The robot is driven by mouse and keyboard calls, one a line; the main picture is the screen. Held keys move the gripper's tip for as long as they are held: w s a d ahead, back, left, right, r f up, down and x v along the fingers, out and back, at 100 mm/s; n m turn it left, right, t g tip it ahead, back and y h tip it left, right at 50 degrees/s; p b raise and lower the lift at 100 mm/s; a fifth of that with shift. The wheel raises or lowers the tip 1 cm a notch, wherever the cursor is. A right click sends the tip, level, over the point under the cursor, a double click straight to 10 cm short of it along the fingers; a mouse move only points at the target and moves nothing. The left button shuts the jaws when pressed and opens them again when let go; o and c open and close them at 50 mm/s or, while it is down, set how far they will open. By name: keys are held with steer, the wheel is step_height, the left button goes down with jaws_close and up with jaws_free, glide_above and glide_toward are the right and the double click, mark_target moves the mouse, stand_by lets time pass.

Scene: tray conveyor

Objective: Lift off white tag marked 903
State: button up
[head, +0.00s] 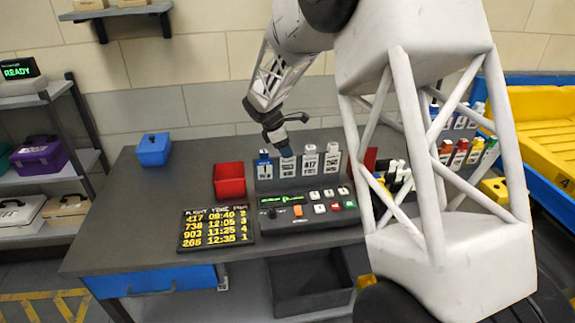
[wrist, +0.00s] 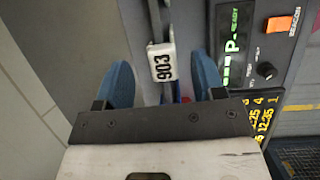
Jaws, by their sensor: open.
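The white tag marked 903 (wrist: 162,63) stands between my gripper's two blue fingers (wrist: 161,82) in the wrist view, with a visible space on each side. My gripper (head: 286,146) is open and points down at the rack behind the console in the head view. The tag below it (head: 288,168) is partly covered by the fingers, and its number is not readable there. A blue-topped tag (head: 264,168) stands just left of it. A white tag marked 417 (head: 310,160) and another white tag (head: 332,160) stand to the right.
The console (head: 305,213) with buttons lies in front of the rack. A flight board (head: 216,228), a red bin (head: 229,182) and a blue box (head: 153,149) are to the left. Coloured tags (head: 460,152) stand right, behind my arm. The table's left front is clear.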

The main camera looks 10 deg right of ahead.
steer(key=shift+x, duration=1.85)
steer(key=shift+s, duration=0.1)
steer(key=c, duration=1)
steer(key=shift+r, duration=0.15)
steer(key=shift+r, duration=0.9)
step_height(320, 180, up, 5)
steer(key=shift+s+r, duration=0.1)
steer(key=shift+s, duration=0.1)
steer(key=s, duration=1.4)
